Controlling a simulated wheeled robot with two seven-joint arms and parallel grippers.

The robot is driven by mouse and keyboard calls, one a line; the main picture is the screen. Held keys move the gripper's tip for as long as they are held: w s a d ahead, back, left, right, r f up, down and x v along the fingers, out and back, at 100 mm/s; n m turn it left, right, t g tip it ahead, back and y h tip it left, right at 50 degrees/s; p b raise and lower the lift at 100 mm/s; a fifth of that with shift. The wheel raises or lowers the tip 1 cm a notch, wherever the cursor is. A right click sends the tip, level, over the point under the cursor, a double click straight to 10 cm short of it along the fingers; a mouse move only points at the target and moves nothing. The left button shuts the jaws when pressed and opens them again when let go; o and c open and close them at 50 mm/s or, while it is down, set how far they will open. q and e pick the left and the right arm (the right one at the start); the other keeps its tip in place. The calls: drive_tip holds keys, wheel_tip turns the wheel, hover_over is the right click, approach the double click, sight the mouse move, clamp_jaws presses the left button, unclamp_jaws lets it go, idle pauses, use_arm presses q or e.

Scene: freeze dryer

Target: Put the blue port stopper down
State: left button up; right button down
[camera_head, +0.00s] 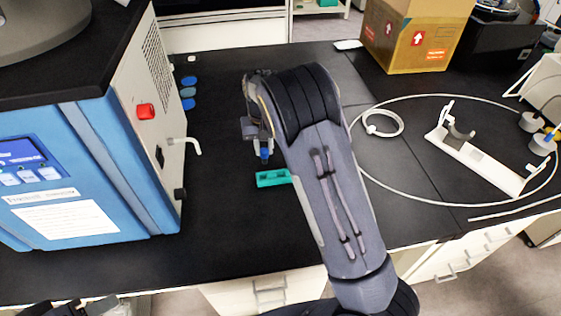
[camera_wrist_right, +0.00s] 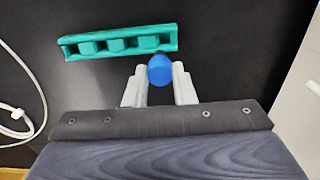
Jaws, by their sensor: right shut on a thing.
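My right gripper (camera_head: 264,150) is shut on the blue port stopper (camera_head: 264,154) and points down over the black bench. In the right wrist view the stopper (camera_wrist_right: 160,69) shows as a blue rounded end between the two grey fingertips (camera_wrist_right: 160,84). A teal rack (camera_head: 272,178) with several recesses lies on the bench just below and in front of the gripper. In the wrist view the rack (camera_wrist_right: 118,42) lies beyond the fingertips, and the stopper overlaps its near edge near the right end. I cannot tell whether they touch.
The blue and white freeze dryer (camera_head: 95,150) stands at left, with a pale bent spout (camera_head: 185,143) on its side. A cardboard box (camera_head: 415,35), a looped white tube (camera_head: 384,123) and a white holder (camera_head: 478,160) are at right.

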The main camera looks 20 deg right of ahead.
drive_tip(key=d+f, duration=0.1)
drive_tip(key=f, duration=0.2)
drive_tip(key=d+f+p, duration=0.1)
drive_tip(key=d+f, duration=0.1)
drive_tip(key=f, duration=0.1)
drive_tip(key=s+d+f, duration=0.1)
drive_tip(key=d+f, duration=0.1)
drive_tip(key=f, duration=0.1)
drive_tip(key=shift+p, duration=0.3)
drive_tip(key=shift+a, duration=0.1)
drive_tip(key=c, duration=1.3)
unclamp_jaws()
drive_tip(key=shift+f, duration=0.15)
drive_tip(key=shift+o, duration=0.5)
drive_tip(key=shift+r, duration=0.2)
